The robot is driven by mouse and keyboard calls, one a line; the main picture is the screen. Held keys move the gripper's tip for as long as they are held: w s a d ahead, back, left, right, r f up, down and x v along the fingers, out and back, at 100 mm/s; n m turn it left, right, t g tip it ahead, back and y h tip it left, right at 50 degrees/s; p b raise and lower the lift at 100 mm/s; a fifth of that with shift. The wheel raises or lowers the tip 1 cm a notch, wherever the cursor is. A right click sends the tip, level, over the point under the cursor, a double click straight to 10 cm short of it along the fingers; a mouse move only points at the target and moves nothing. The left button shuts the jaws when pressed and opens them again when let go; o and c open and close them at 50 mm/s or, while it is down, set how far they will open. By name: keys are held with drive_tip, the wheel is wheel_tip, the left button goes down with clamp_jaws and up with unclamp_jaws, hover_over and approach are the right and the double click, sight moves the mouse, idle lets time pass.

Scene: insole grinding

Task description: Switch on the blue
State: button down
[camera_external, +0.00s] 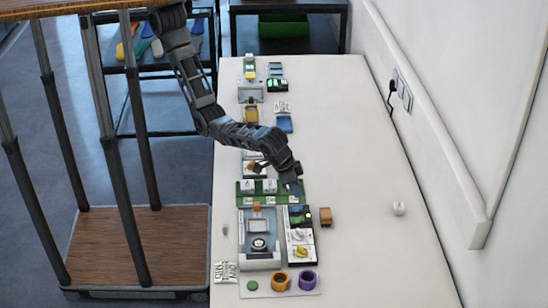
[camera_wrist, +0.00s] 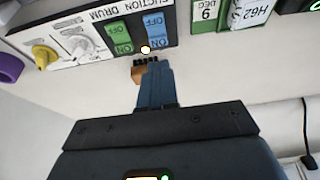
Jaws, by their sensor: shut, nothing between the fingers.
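The blue switch (camera_wrist: 155,22), marked ON and OFF, is on the dark part of a control panel at the top of the wrist view. A green switch (camera_wrist: 119,36), also marked ON and OFF, is beside it on the left. A round lamp (camera_wrist: 145,49) glows pale yellow at the panel's edge near the blue switch; it also shows in the external view (camera_external: 308,215). My gripper (camera_wrist: 147,63) is shut and empty, its fingertips just below the lamp and blue switch in the picture. In the external view my gripper (camera_external: 291,187) hangs over the panel's far end.
A brown block (camera_external: 325,216) stands right of the panel, partly behind my fingers in the wrist view. The panel also has a yellow knob (camera_wrist: 44,54) and a white knob. A green rack (camera_external: 245,199) is nearby. The table (camera_external: 365,255) is mostly clear on the right.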

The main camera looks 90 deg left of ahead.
sight(301, 206)
drive_tip(key=shift+s+x, duration=0.2)
drive_tip(key=shift+x, duration=0.95)
drive_tip(key=shift+s+x, duration=0.2)
drive_tip(key=shift+x, duration=0.95)
drive_tip(key=shift+f, duration=0.2)
drive_tip(key=shift+w+f, duration=0.2)
drive_tip(key=shift+f, duration=0.1)
drive_tip(key=shift+s+p, duration=0.15)
drive_tip(key=shift+p, duration=0.15)
drive_tip(key=shift+s+r+p, duration=0.2)
drive_tip(key=shift+s+p, duration=0.35)
drive_tip(key=shift+s, duration=0.05)
drive_tip(key=shift+r+p, duration=0.5)
drive_tip(key=p+v, duration=0.1)
drive_tip(key=v, duration=1.2)
drive_tip(key=shift+w, duration=0.2)
